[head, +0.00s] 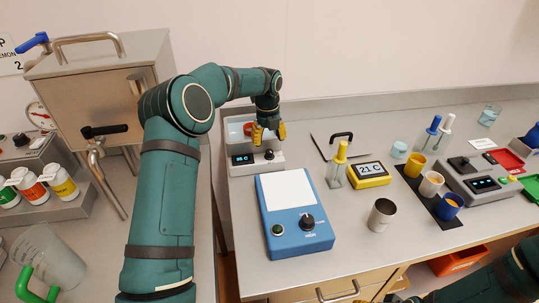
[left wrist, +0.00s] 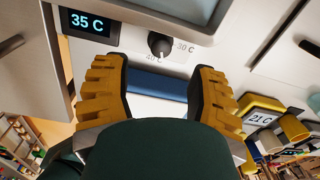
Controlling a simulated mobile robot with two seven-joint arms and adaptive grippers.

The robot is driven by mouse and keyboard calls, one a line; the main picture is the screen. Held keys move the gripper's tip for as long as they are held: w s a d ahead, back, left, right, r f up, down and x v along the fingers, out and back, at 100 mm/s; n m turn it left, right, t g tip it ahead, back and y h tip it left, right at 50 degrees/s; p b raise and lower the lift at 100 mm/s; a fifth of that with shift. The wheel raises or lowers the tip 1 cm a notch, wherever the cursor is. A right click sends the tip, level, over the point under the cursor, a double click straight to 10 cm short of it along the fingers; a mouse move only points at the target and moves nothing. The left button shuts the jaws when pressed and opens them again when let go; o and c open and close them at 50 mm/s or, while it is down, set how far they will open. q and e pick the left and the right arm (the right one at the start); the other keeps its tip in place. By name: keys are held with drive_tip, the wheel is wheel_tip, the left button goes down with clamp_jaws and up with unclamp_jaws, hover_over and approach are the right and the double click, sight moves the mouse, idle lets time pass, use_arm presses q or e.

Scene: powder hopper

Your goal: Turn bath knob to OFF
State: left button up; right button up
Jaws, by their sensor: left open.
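The water bath (head: 240,169) is a white box with a water-filled basin at the back of the bench. Its display (left wrist: 88,24) reads 35 C. Its dark round bath knob (head: 269,155) is on the front panel, and in the left wrist view the knob (left wrist: 160,45) has 30 C and 40 C printed beside it. No OFF mark is readable. My left gripper (head: 268,133) is open and empty above the bath front, its yellow fingers (left wrist: 158,70) spread to either side of the knob in the wrist view, apart from it.
A blue device (head: 292,242) with a white top and a dark knob stands just in front of the bath. A steel hopper (head: 95,85) is at left.

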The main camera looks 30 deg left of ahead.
sight(269, 151)
use_arm(q)
wheel_tip(269, 151, down, 7)
drive_tip(key=shift+w+r+b, duration=0.1)
drive_tip(key=shift+r+b, duration=0.05)
drive_tip(key=shift+b, duration=0.15)
clamp_jaws()
